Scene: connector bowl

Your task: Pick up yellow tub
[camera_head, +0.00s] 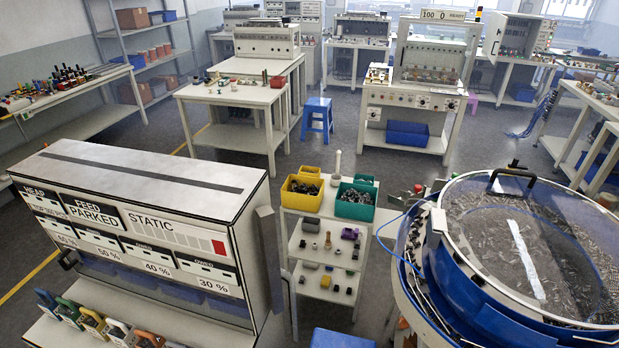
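The yellow tub (302,193) stands on the top shelf of a small white rack in the middle of the view. It is open at the top and holds dark small parts. A green tub (355,203) with similar parts stands just right of it, with a small gap between. Neither of my grippers shows in the head view.
A large white machine (140,190) with percent labels fills the left front. A blue bowl feeder (500,290) with a clear lid fills the right front. The white rack (325,254) has lower shelves with small parts. Open grey floor lies behind the rack.

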